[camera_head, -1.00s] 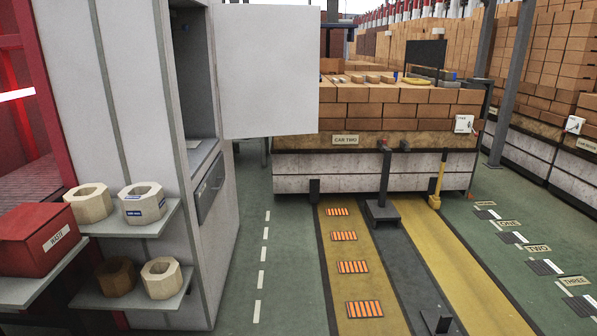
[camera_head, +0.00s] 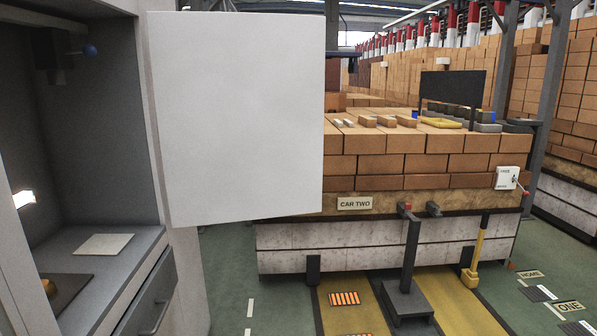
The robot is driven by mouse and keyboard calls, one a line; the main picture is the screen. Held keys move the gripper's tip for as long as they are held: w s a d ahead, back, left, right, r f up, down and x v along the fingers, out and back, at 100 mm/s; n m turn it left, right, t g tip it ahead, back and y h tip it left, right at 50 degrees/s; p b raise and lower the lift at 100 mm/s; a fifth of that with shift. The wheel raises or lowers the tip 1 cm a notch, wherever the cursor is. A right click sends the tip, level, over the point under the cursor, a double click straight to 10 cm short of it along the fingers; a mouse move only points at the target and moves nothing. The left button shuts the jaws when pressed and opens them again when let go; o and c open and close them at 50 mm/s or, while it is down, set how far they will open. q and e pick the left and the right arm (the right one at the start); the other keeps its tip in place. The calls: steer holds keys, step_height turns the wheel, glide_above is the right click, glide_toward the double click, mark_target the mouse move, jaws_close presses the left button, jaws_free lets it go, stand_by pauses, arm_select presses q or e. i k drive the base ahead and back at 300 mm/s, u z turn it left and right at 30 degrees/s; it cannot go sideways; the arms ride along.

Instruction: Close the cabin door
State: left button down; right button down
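The cabin door (camera_head: 238,115) is a plain white panel left of the middle. It stands open, sticking out to the right from the right edge of the grey cabin (camera_head: 178,240). The cabin's inside shows at the left, with a dark back wall, a blue knob (camera_head: 90,50) near the top and a grey counter holding a pale flat plate (camera_head: 102,245). A drawer front with a handle (camera_head: 152,318) sits below the counter. The door hides part of the brick stack behind it. Neither of my grippers is in view.
A brick-loaded car (camera_head: 420,160) marked CAR TWO stands beyond the door, with a dark post (camera_head: 411,255) and a yellow lever (camera_head: 477,250) at its front. Green floor (camera_head: 235,270) with yellow lanes is open below. More brick stacks stand at the right.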

mark_target(239, 97)
steer(key=i, duration=2.35)
